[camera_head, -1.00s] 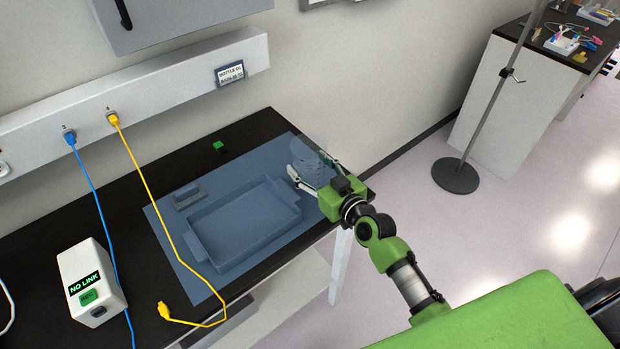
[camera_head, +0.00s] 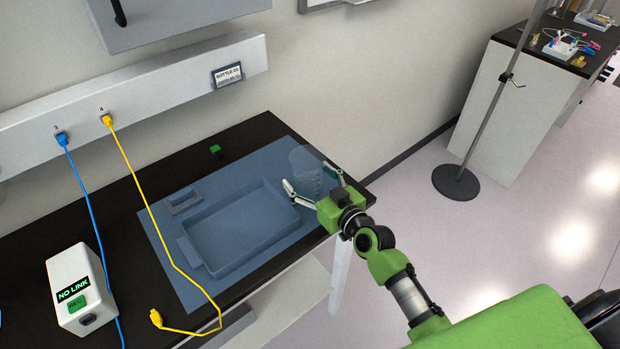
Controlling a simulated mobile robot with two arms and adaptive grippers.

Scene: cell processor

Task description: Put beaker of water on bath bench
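The clear beaker of water (camera_head: 305,160) stands upright at the right end of the blue mat (camera_head: 165,235) on the black-topped bench (camera_head: 130,190). It is see-through, so its water level is hard to make out. My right gripper (camera_head: 310,177) comes in from the lower right. Its fingers are spread apart on either side of the beaker's near part, and the left finger shows a gap to the glass. My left gripper is not in view.
A blue tray (camera_head: 190,248) and a small blue holder (camera_head: 185,200) sit on the mat left of the beaker. Yellow (camera_head: 150,200) and blue (camera_head: 87,205) cables cross the bench. A white NO LINK box (camera_head: 80,285) stands at the left. A stand pole (camera_head: 490,110) rises at the right.

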